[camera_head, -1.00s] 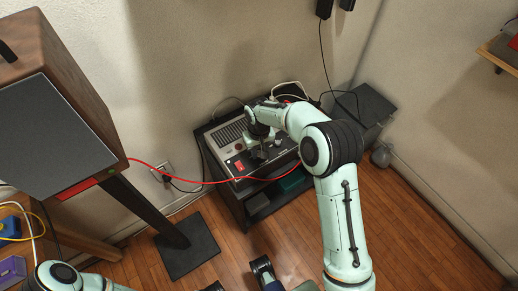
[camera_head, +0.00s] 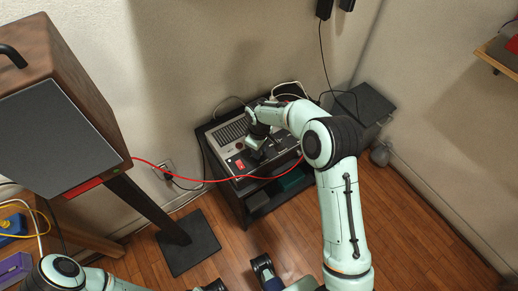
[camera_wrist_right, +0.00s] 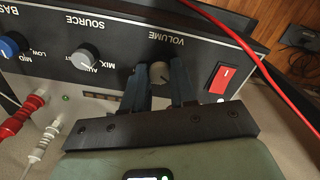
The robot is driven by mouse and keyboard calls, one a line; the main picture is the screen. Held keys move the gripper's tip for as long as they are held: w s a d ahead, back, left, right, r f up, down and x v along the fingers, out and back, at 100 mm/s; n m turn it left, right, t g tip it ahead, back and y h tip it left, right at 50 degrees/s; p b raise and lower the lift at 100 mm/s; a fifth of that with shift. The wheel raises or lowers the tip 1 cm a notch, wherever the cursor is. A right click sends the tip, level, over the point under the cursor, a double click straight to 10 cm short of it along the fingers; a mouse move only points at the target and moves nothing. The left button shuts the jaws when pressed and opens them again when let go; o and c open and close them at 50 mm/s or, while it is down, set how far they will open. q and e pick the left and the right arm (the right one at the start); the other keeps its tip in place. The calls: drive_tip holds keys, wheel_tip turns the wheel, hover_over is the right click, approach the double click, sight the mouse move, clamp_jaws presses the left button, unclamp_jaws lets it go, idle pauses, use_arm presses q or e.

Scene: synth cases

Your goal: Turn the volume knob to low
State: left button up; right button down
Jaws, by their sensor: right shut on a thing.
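The volume knob (camera_wrist_right: 161,73), small, round and grey-beige, sits on the dark front panel (camera_wrist_right: 125,45) under the word VOLUME in the right wrist view. My right gripper (camera_wrist_right: 160,82) is shut on it, one dark finger on each side. Its pointer mark cannot be made out. In the head view the right gripper (camera_head: 256,146) is over the grey device (camera_head: 229,135) on the black stand; the knob is hidden there.
A red rocker switch (camera_wrist_right: 224,78) is close beside the right finger. A source knob (camera_wrist_right: 84,58) and a blue knob (camera_wrist_right: 12,44) are to the left. A red cable (camera_head: 215,181) hangs across the stand's front. A speaker (camera_head: 55,130) on a pole stands at left.

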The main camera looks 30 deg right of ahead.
idle(0.4)
drive_tip(key=c, duration=0.9)
unclamp_jaws()
drive_tip(key=shift+r, duration=0.1)
wheel_tip(320, 180, up, 13)
drive_tip(key=p, duration=0.1)
drive_tip(key=shift+p, duration=0.3)
drive_tip(key=shift+s, duration=0.1)
